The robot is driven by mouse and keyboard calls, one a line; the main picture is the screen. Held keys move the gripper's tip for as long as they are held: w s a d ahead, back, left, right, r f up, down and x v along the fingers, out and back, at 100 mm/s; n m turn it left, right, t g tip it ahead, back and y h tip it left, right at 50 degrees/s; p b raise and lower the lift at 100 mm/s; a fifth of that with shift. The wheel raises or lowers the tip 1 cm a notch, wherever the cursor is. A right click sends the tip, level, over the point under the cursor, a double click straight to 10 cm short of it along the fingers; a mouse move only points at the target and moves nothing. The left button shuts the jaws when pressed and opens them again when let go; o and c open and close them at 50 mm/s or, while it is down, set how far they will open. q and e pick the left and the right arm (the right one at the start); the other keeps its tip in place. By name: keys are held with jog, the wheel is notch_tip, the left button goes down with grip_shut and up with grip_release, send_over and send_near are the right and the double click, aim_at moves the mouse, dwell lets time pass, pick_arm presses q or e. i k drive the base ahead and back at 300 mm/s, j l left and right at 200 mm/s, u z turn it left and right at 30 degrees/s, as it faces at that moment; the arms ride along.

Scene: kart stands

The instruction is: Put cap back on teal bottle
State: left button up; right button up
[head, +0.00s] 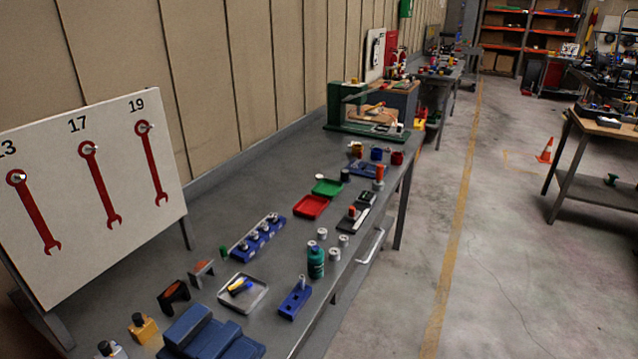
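The teal bottle (316,263) stands upright near the front edge of the long grey workbench (215,275). Its top shows a small pale grey part; I cannot tell whether that is a bare neck or a cap. Several small whitish-grey round pieces stand close to its right, one of them (334,254) beside the bottle and another (322,233) just behind it. I cannot tell which piece, if any, is the cap. Neither of my grippers is in view.
A metal tray (259,300) and blue block (295,301) lie nearer than the bottle. A blue holder (247,247) with metal pieces lies behind it. Red (311,207) and green trays (327,187) sit farther along. A wrench board (95,190) stands left.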

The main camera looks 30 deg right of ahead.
aim_at(315, 255)
jog(key=i+l+u, duration=0.2)
jog(key=l, duration=0.7)
jog(key=i+l+u, duration=0.2)
jog(key=l, duration=0.75)
jog(key=i+l+u, duration=0.15)
jog(key=l, duration=0.8)
jog(key=l+u, duration=0.2)
jog(key=l, duration=0.75)
